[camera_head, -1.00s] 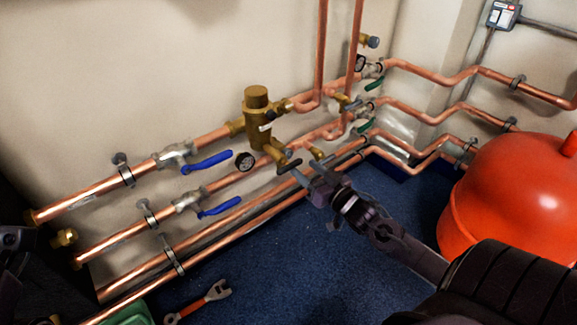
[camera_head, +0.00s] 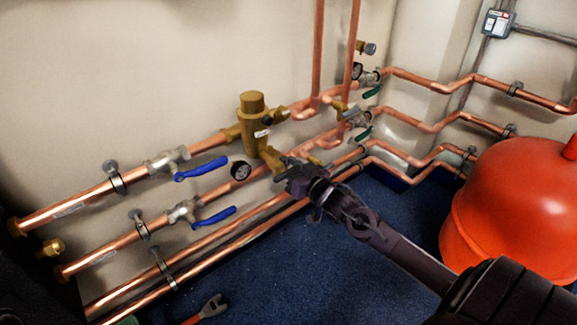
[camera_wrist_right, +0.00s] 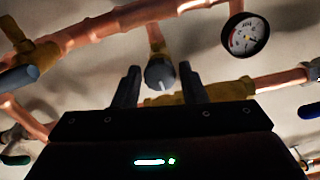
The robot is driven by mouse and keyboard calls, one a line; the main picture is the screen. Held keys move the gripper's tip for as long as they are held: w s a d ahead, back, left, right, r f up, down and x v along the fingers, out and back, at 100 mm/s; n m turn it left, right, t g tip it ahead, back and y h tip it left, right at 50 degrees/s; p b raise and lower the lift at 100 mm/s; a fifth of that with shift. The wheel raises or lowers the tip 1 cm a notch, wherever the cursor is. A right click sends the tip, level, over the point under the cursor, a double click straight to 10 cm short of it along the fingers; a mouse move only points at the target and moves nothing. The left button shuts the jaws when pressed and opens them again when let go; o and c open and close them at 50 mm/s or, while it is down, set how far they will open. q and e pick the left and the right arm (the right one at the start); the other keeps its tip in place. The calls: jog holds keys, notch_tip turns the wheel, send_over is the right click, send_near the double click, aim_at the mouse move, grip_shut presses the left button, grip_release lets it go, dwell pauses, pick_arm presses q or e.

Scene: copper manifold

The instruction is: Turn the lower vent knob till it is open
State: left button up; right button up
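A grey round knob (camera_wrist_right: 160,73) with a pale ridge sits on a brass fitting between the fingers of my right gripper (camera_wrist_right: 158,85) in the right wrist view. The two dark fingers stand on either side of the knob with gaps, so the gripper is open. In the head view my right gripper (camera_head: 284,167) is at the lower end of the brass valve body (camera_head: 253,125), and it hides the knob there. Another grey knob (camera_wrist_right: 18,78) on brass shows at the left of the wrist view. My left gripper is not visible.
Copper pipes run along the wall, with blue lever handles (camera_head: 205,168), green handles (camera_head: 363,133) and a gauge (camera_head: 240,170), also in the wrist view (camera_wrist_right: 243,35). A red tank (camera_head: 515,205) stands at right. The blue floor (camera_head: 300,270) is mostly clear; a wrench (camera_head: 212,306) lies at the bottom.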

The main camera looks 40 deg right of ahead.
jog(key=c, duration=0.6)
